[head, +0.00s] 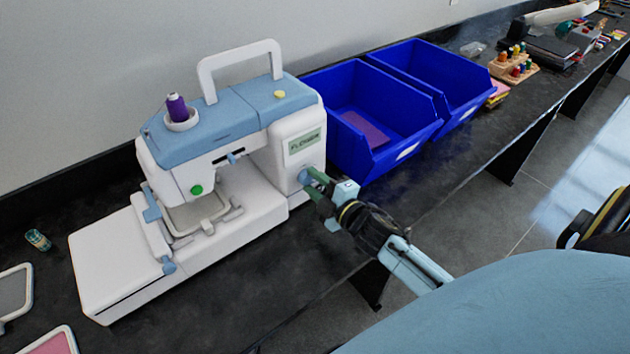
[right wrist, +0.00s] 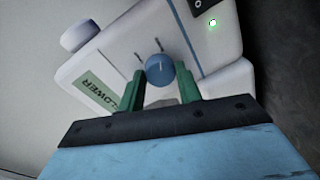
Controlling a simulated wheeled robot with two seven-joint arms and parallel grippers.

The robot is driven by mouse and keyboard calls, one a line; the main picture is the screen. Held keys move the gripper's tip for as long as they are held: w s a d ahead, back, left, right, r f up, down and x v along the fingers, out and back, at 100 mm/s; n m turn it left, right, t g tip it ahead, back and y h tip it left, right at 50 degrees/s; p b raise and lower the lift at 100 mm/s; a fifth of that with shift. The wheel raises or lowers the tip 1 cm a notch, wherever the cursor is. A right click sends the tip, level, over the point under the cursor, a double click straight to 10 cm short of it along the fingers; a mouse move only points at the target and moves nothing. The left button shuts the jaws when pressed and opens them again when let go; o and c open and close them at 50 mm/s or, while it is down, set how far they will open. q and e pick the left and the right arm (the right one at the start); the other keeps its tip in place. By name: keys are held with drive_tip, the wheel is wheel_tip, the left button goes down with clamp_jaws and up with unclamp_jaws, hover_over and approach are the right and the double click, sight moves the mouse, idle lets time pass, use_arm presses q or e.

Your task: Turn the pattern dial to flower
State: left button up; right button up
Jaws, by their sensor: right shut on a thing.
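The white and blue embroidery machine (head: 225,125) stands on the dark counter. Its display (head: 304,141) reads FLOWER; the same green display (right wrist: 98,93) shows tilted in the right wrist view. The blue pattern dial (right wrist: 160,69) is below the display, with a pale mark on its face. My right gripper (head: 313,181) is at the machine's right end, shut on the dial. In the right wrist view its green fingers (right wrist: 160,82) lie on either side of the dial. In the head view the fingers partly hide the dial (head: 304,176). My left gripper is not in view.
Two blue bins (head: 345,130) stand close behind and right of the machine. A purple thread spool (head: 177,107) sits on top of the machine. Hoops (head: 52,343) and a small spool (head: 38,240) lie at the left. The counter (head: 240,310) in front is clear.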

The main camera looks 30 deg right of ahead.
idle(0.4)
drive_tip(key=o, duration=1)
drive_tip(key=s, duration=0.4)
drive_tip(key=s+d, duration=0.1)
drive_tip(key=s, duration=0.8)
drive_tip(key=shift+s+d+r, duration=0.15)
drive_tip(key=shift+d+r, duration=0.1)
drive_tip(key=shift+r, duration=0.15)
drive_tip(key=shift+m, duration=0.3)
